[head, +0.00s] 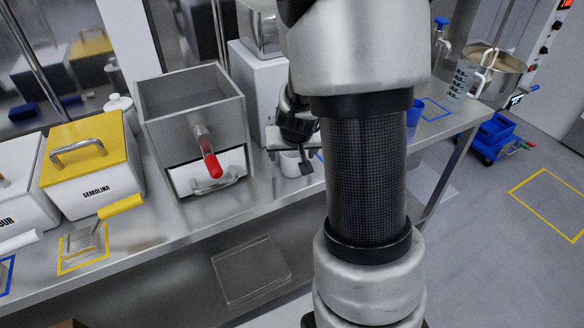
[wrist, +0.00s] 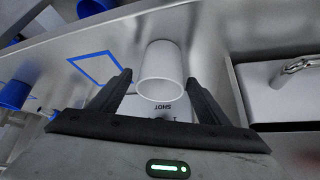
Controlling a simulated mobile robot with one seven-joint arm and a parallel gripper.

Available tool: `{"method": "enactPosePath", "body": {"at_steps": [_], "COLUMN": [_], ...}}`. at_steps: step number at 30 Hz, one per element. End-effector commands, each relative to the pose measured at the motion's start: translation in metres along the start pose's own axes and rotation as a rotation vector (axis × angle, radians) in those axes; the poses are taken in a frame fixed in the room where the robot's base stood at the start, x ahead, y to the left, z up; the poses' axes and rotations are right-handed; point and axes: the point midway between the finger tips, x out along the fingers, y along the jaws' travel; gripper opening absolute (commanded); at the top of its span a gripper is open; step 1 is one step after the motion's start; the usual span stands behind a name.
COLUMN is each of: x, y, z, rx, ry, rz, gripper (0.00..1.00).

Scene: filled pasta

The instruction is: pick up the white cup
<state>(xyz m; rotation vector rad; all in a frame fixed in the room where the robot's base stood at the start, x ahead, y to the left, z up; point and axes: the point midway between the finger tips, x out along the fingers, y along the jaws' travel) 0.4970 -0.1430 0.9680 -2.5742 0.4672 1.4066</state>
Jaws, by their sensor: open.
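The white cup (wrist: 160,72) stands on the steel counter in the wrist view, between the two open fingers of my gripper (wrist: 158,90). A gap shows on each side of the cup, so the fingers do not seem to touch it. In the head view the cup (head: 291,165) is partly hidden by my gripper (head: 292,152), which is over it. A white label with upside-down lettering lies by the cup in the wrist view.
A grey box with a red-handled lever (head: 212,165) stands left of the cup. A yellow-lidded semolina bin (head: 85,155) is farther left. A blue cup (head: 414,112) and a clear measuring jug (head: 462,82) stand to the right. A blue outline (wrist: 98,66) marks bare counter.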

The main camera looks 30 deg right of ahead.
Motion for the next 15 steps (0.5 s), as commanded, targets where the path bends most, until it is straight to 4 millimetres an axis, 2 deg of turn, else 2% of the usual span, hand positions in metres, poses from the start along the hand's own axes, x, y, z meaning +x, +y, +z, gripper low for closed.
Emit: {"method": "enactPosePath", "body": {"at_steps": [8,15], "x": [0.0028,0.0027], "y": [-0.0004,-0.0003], "z": [-0.0002,-0.0001], "rx": [0.0,0.0], "ry": [0.0,0.0], "rz": [-0.001,0.0], "gripper": [0.71,0.3]}}
